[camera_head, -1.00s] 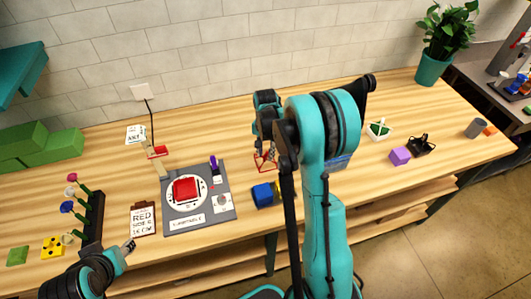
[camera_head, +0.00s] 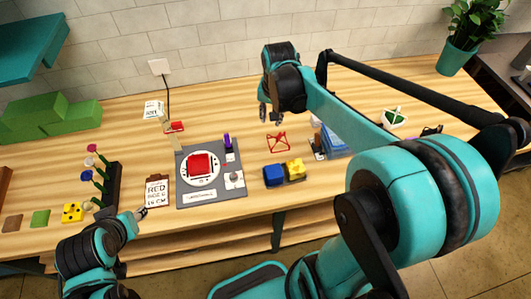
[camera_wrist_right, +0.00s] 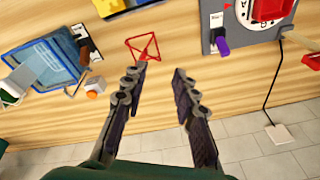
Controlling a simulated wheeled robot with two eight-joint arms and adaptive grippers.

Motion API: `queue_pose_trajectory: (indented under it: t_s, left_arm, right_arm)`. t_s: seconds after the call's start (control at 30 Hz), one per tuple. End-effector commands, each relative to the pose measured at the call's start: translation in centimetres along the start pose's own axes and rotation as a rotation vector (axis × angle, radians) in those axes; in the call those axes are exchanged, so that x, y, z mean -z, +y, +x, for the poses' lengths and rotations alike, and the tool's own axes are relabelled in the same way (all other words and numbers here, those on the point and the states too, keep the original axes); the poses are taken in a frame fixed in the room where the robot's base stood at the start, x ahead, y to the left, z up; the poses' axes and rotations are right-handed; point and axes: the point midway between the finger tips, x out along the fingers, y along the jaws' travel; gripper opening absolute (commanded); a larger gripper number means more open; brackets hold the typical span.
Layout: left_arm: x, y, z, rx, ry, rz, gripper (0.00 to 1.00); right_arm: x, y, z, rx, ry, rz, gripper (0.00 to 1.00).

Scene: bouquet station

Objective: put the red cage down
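The red cage (camera_head: 278,142), a small open wire frame, stands on the wooden table right of the grey mat. It also shows in the right wrist view (camera_wrist_right: 143,47), beyond the fingertips, with nothing touching it. My right gripper (camera_head: 270,116) is above the table on the wall side of the cage, apart from it. In the right wrist view its two fingers (camera_wrist_right: 158,82) are spread with nothing between them. My left gripper (camera_head: 140,214) is low at the left beside the text card; its finger gap is not clear.
Blue (camera_head: 274,175) and yellow (camera_head: 294,169) blocks stand in front of the cage. The grey mat (camera_head: 184,165) with a red block (camera_head: 199,164) and purple piece (camera_head: 227,142) lies left. A blue tray (camera_head: 335,142) is right. Bare table surrounds the cage.

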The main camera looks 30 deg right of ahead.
Motion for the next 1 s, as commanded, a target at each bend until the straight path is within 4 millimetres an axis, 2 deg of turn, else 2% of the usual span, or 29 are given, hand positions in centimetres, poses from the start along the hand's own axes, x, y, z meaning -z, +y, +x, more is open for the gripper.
queue_pose_trajectory:
  t_s: [0.03, 0.2, 0.3, 0.43, 0.63, 1.0]
  left_arm:
    - [0.0, 0.0, 0.0, 0.000, 0.000, 0.000, 0.40]
    - [0.0, 0.0, 0.0, 0.000, 0.000, 0.000, 0.40]
    - [0.0, 0.0, 0.0, 0.000, 0.000, 0.000, 0.40]
    - [0.0, 0.0, 0.0, 0.000, 0.000, 0.000, 0.40]
    - [0.0, 0.0, 0.0, 0.000, 0.000, 0.000, 0.40]
    - [-0.1, 0.0, 0.2, 0.000, 0.000, 0.000, 0.40]
  right_arm:
    - [-2.1, 0.0, -1.1, 0.024, 0.035, -0.070, 0.28]
    - [-7.9, 0.2, -3.4, 0.096, 0.164, -0.308, 0.28]
    - [-10.9, 0.6, -3.8, 0.131, 0.241, -0.437, 0.28]
    - [-13.9, 1.1, -3.7, 0.163, 0.326, -0.569, 0.28]
    - [-15.9, 1.5, -3.2, 0.184, 0.393, -0.669, 0.28]
    - [-16.1, 1.6, -2.9, 0.186, 0.400, -0.679, 0.28]
